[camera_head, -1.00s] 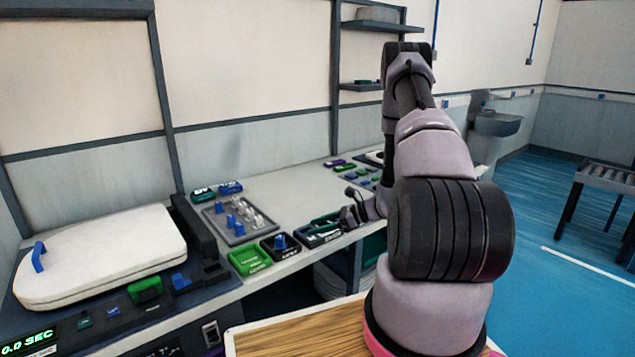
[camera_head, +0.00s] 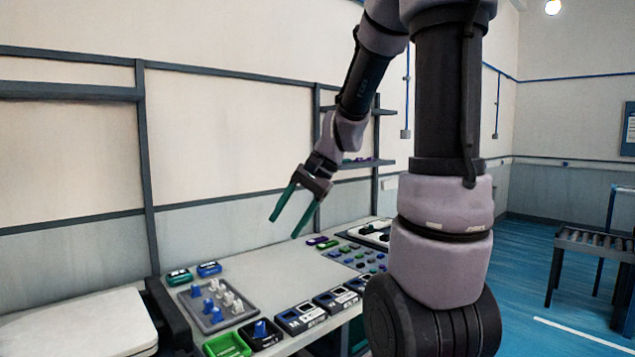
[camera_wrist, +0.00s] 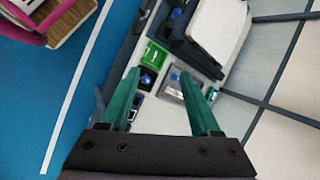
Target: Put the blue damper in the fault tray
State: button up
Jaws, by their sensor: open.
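Several blue dampers (camera_head: 209,304) stand with white ones in a grey tray (camera_head: 188,313) on the bench. One more blue piece (camera_head: 260,328) stands in a small black tray (camera_head: 270,341) beside an open green tray (camera_head: 227,346). The labels are too small to read, so I cannot tell which is the fault tray. My gripper (camera_head: 283,228) is open and empty, with green fingers, high above the bench and pointing down to the left. The wrist view shows the green tray (camera_wrist: 157,54), black tray (camera_wrist: 147,79) and grey tray (camera_wrist: 170,90) beyond the fingers.
Two black trays with white labels (camera_head: 301,317) lie right of the black tray. Green and blue blocks (camera_head: 208,269) lie behind the grey tray. A white lidded seat (camera_head: 80,325) is at left. Shelves stand behind. Air above the bench is free.

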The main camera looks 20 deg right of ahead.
jog(key=s+d+r+n+t+h, duration=0.2)
jog(key=s+r+n+t+h, duration=0.2)
jog(key=s+r, duration=0.5)
jog(key=shift+s+r+n+t, duration=0.35)
jog(key=shift+s+t, duration=0.25)
jog(key=shift+s, duration=0.4)
